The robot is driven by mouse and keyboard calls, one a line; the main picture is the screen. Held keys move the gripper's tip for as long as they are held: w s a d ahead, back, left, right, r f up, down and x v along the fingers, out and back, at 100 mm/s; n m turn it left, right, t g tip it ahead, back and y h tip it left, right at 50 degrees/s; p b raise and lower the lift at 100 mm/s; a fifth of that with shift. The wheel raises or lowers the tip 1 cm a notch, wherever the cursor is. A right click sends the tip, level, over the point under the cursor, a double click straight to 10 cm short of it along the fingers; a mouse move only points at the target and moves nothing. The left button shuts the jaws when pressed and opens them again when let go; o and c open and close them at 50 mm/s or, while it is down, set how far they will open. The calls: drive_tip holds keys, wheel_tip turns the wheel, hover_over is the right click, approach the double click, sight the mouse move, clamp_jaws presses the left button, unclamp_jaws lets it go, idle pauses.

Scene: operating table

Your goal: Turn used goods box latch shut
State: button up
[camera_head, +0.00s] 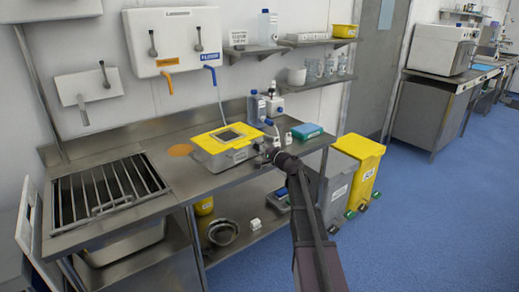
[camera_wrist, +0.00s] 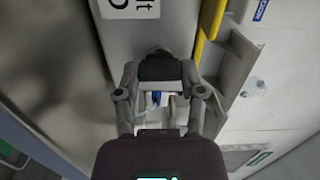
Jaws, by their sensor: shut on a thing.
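The used goods box (camera_head: 226,156), a grey box with a yellow lid, stands on the steel counter. Its lid has a dark rectangular panel on top. My gripper (camera_head: 264,150) is at the right end of the box, close against it. In the wrist view the box's grey side (camera_wrist: 155,30) with a white label lies ahead, and the yellow lid edge (camera_wrist: 207,28) runs along the right. There my gripper (camera_wrist: 160,68) has its fingertips together at the box side. The latch is hidden by the fingertips, so its angle cannot be seen.
A clear bottle (camera_head: 255,108) stands behind the box and a teal pack (camera_head: 307,131) lies to its right. A sink grate (camera_head: 108,190) is at the left. Grey and yellow bins (camera_head: 363,160) stand below the counter's right end. Blue floor is free at the right.

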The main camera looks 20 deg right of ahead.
drive_tip(key=shift+m, duration=0.5)
drive_tip(key=o, duration=1.2)
drive_tip(key=shift+c, duration=0.2)
drive_tip(key=v, duration=1.2)
